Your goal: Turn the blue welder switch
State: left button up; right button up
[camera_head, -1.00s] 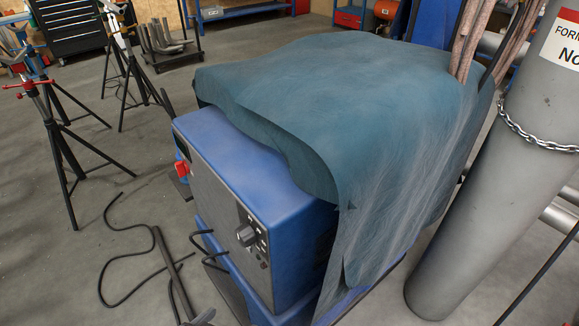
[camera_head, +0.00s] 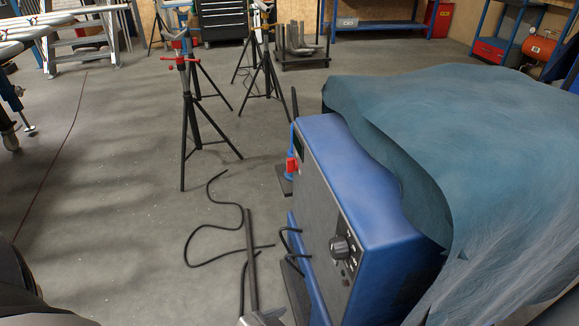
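The blue welder (camera_head: 340,150) stands at the centre right, its dark front panel (camera_head: 318,205) facing left. A round dark knob with a grey face (camera_head: 339,247) sits low on that panel, with small white marks beside it. This knob looks like the switch; its exact setting is too small to read. A red and blue part (camera_head: 291,163) shows at the panel's far edge. Neither gripper can be made out. Dark shapes at the lower left corner look like my own arm. Nothing is seen touching the knob.
A teal cloth (camera_head: 470,150) drapes over the welder's top and right side. Black cables (camera_head: 215,228) lie on the floor before the panel. A small grey piece (camera_head: 262,318) at the bottom edge is unclear. Tripod stands (camera_head: 188,120) stand behind; the left floor is mostly open.

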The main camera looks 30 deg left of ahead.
aim_at(292, 164)
jog(key=k, duration=1.65)
jog(key=u, duration=1.85)
jog(key=i, duration=5.15)
jog(key=z, duration=3.55)
jog(key=i, duration=1)
jog(key=u, duration=0.05)
